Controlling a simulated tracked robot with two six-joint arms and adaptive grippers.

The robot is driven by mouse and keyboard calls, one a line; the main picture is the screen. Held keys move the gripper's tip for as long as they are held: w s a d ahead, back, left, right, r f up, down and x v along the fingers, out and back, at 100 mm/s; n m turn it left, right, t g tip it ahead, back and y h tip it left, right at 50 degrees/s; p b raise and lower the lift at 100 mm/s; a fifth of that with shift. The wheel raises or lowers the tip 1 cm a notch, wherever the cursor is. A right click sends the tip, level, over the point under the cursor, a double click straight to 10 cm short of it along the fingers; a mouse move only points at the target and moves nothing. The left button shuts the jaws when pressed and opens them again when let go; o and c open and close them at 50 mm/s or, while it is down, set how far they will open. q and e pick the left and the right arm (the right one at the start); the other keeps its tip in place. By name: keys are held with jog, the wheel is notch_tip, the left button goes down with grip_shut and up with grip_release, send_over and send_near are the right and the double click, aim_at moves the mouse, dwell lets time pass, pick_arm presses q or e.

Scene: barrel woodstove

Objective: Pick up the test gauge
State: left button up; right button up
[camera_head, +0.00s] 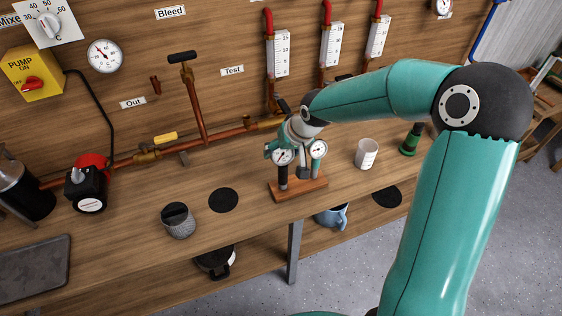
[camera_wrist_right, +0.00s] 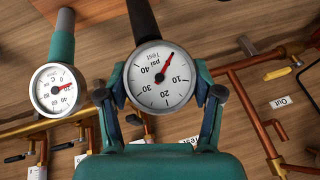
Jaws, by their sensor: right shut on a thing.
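The test gauge (camera_head: 283,157) has a round white dial and a black stem. In the right wrist view its dial (camera_wrist_right: 160,77) reads "psi Test" and sits between my fingers. My right gripper (camera_wrist_right: 161,93) is shut on the gauge, one finger on each side of the dial. In the head view the right gripper (camera_head: 284,148) is at the wooden stand (camera_head: 312,188). The gauge's stem is upright over the stand's left part; I cannot tell whether it still rests in it. My left gripper is not in view.
A thermometer with a green stem (camera_head: 318,149) stands close beside the test gauge, also in the right wrist view (camera_wrist_right: 57,88). A white cup (camera_head: 366,154) is to the right. A grey knurled cylinder (camera_head: 178,222) and a black disc (camera_head: 223,200) are left. Copper pipes (camera_head: 225,135) run behind.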

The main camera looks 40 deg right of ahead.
jog(key=shift+c, duration=0.8)
jog(key=shift+r, duration=0.1)
jog(key=shift+r, duration=0.1)
